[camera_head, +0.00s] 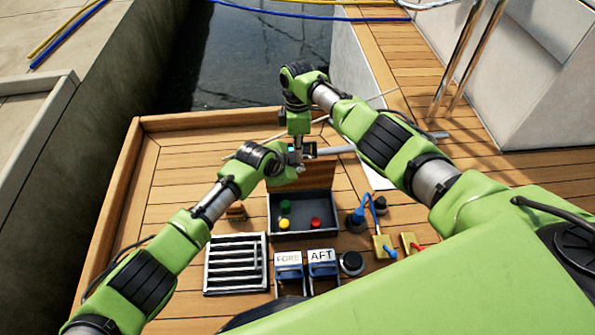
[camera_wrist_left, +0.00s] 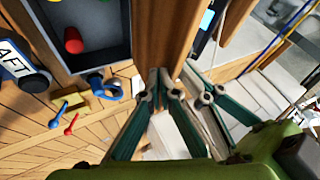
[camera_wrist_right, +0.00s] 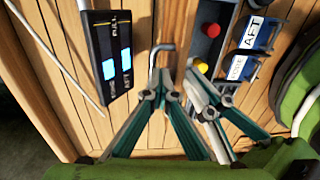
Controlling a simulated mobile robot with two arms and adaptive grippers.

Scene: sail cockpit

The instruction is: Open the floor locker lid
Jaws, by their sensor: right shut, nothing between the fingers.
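The floor locker (camera_head: 270,224) is a dark open box in the deck, with green, yellow and red pieces inside. Its wooden lid (camera_head: 318,172) stands raised at the far side of the opening. In the left wrist view the lid (camera_wrist_left: 163,28) is a wooden strip beside the box. My left gripper (camera_head: 292,166) is at the lid; its fingertips (camera_wrist_left: 159,74) come close together against the wood, and any grip is unclear. My right gripper (camera_wrist_right: 161,82) is shut and empty, tips near a bent metal rod (camera_wrist_right: 163,47). The arms partly hide the lid in the head view.
A slatted grate (camera_head: 236,262), blue FORE (camera_head: 289,260) and AFT (camera_head: 322,258) labelled parts, and a yellow block (camera_head: 383,246) surround the locker. A dark panel with blue lights (camera_wrist_right: 115,60) stands beside my right gripper. Water (camera_head: 225,60) lies beyond the raised wooden edge.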

